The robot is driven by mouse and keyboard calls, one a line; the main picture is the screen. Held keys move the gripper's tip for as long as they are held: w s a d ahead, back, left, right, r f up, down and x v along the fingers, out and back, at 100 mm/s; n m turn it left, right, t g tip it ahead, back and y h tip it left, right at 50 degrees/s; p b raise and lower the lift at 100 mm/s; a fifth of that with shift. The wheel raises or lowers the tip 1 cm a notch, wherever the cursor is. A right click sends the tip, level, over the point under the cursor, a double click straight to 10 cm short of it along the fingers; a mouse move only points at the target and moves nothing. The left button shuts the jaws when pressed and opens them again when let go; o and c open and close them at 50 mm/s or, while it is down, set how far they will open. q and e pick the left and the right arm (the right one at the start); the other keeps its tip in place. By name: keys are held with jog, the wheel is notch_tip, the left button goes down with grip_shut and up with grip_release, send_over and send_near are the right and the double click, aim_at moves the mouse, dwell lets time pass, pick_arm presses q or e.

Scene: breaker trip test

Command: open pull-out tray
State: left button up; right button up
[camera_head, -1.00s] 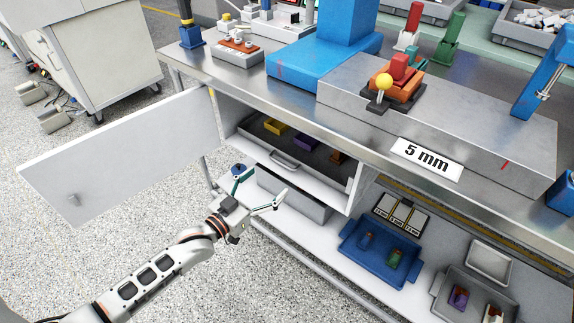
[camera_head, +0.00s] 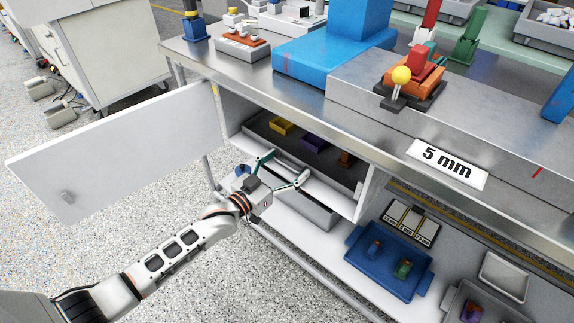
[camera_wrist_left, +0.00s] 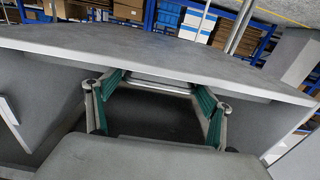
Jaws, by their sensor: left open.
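The pull-out tray (camera_head: 322,168) is a dark grey tray inside the open cabinet under the workbench. It holds a yellow, a purple and an orange piece. My left gripper (camera_head: 286,166) is at the tray's front, its green-padded fingers spread apart and pointing toward it. In the left wrist view, the fingers (camera_wrist_left: 160,88) are wide apart, with a pale bar, apparently the tray handle (camera_wrist_left: 160,84), showing between and beyond them. Whether they touch it I cannot tell. My right gripper is not in view.
The white cabinet door (camera_head: 115,150) stands swung open to the left. A grey bin (camera_head: 318,212) is on the shelf below the tray. A blue tray (camera_head: 385,262) with small pieces lies to the right on the lower shelf. The bench top (camera_head: 300,95) overhangs the cabinet.

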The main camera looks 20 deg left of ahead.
pick_arm(q)
jog(key=c, duration=1.3)
jog(key=shift+s+a+r+p, duration=0.2)
jog(key=shift+s+p, duration=0.1)
jog(key=shift+s, duration=0.2)
jog(key=p+v, duration=0.8)
jog(key=v, duration=1.8)
jog(key=shift+s+d+f, duration=0.15)
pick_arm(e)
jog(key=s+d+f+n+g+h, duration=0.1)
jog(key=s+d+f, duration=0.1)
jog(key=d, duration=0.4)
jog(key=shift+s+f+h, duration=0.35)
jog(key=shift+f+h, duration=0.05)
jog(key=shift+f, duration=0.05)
